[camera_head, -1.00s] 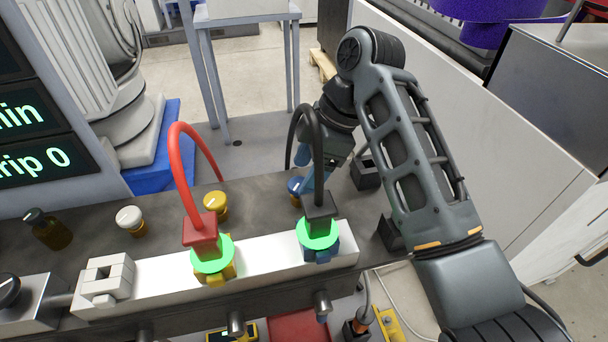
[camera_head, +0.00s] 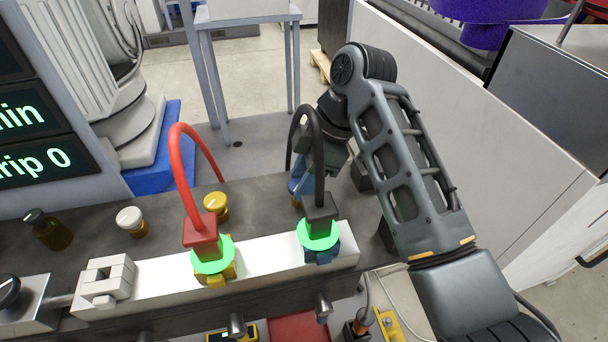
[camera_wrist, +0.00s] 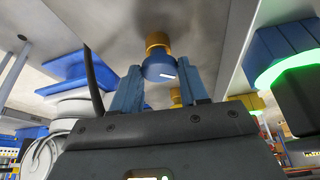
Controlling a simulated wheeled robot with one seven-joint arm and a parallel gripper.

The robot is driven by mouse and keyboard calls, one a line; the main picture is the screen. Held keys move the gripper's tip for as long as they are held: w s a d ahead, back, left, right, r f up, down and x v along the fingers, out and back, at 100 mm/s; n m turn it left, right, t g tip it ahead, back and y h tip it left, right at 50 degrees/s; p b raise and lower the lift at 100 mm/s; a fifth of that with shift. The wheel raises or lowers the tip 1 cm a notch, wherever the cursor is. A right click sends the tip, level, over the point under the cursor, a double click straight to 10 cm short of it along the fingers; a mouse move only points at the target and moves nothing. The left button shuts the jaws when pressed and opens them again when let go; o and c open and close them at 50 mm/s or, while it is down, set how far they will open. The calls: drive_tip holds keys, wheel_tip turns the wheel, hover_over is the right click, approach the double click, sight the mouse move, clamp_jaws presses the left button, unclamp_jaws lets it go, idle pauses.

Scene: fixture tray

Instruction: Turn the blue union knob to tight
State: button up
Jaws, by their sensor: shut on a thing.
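The blue union knob (camera_wrist: 157,66) shows in the wrist view as a round blue cap with a white mark, on a yellow-orange fitting. The two blue fingers of my gripper (camera_wrist: 162,76) stand on either side of it and are shut on it. In the head view my gripper (camera_head: 301,184) is at the knob, behind the black hose, and covers most of it. The knob's turn position is hard to read there.
A black hose loop with its block (camera_head: 320,207) and green ring stands just in front of my gripper. A red hose (camera_head: 174,160), a yellow knob (camera_head: 215,203) and a white knob (camera_head: 129,217) are to the left. A white rail (camera_head: 150,293) runs along the front.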

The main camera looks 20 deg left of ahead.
drive_tip(key=shift+c, duration=0.8)
drive_tip(key=shift+r+m+p, duration=0.15)
drive_tip(key=shift+m+p, duration=0.15)
drive_tip(key=shift+p, duration=0.3)
drive_tip(key=shift+m+p, duration=0.3)
drive_tip(key=shift+p, duration=0.1)
drive_tip(key=m+p, duration=0.1)
drive_tip(key=p, duration=0.1)
drive_tip(key=m+t+p, duration=0.1)
drive_tip(key=m+p, duration=0.1)
drive_tip(key=shift+s+r+y, duration=0.2)
drive_tip(key=shift+y, duration=0.2)
drive_tip(key=m+t+p, duration=0.1)
drive_tip(key=m+p, duration=0.1)
drive_tip(key=m+t+p, duration=0.1)
drive_tip(key=m+p, duration=0.1)
drive_tip(key=shift+s+f, duration=0.15)
drive_tip(key=shift+f+m+t+p, duration=0.1)
drive_tip(key=shift+m+t+p, duration=0.2)
drive_tip(key=shift+m+p, duration=0.5)
